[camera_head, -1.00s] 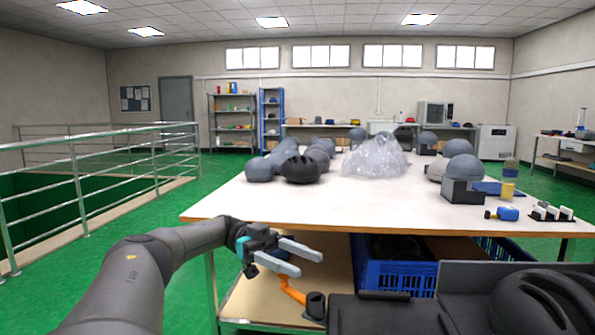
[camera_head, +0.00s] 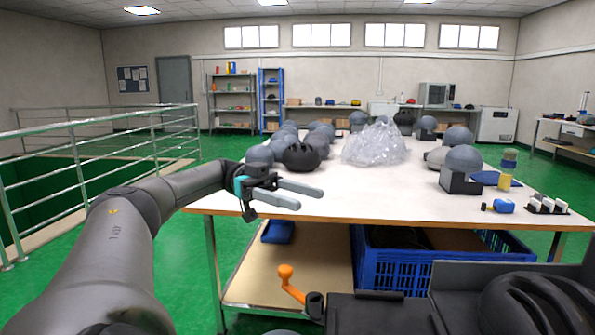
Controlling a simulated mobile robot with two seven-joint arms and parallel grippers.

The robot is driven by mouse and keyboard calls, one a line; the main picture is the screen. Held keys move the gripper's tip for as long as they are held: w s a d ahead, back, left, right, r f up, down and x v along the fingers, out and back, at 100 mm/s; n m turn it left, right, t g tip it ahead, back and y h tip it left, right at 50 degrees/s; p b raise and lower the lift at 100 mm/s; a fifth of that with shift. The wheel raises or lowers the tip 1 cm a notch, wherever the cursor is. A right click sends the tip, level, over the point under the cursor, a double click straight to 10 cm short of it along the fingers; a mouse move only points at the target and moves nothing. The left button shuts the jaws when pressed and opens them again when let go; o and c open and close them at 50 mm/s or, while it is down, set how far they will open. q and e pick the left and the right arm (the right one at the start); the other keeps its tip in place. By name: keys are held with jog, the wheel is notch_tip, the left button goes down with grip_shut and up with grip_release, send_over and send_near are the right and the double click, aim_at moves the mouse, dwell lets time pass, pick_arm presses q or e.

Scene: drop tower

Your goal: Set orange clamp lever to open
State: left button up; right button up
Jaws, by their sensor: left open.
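The orange clamp lever (camera_head: 290,284) shows at the bottom middle. It slants up and to the left from a dark pivot beside a dark fixture (camera_head: 378,312), with its rounded knob at the upper end. My left gripper (camera_head: 312,197) comes in from the left, above the lever and clear of it in the picture. Its two grey fingers are apart and empty, pointing right, in front of the table's near edge. My right gripper does not show.
A white table (camera_head: 365,205) holds grey domes, a black helmet (camera_head: 301,157) and a clear plastic heap (camera_head: 374,145). A blue crate (camera_head: 400,280) stands on the lower shelf behind the lever. A black helmet-like shape (camera_head: 535,300) lies at the lower right. Railings (camera_head: 95,135) stand left.

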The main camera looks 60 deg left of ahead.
pick_arm(q)
jog(key=shift+r+p, duration=0.45)
jog(key=shift+r, duration=1)
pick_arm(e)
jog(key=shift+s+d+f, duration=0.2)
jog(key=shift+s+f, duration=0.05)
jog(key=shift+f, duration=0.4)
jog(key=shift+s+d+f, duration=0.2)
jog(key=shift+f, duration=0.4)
pick_arm(q)
jog(key=shift+c, duration=0.4)
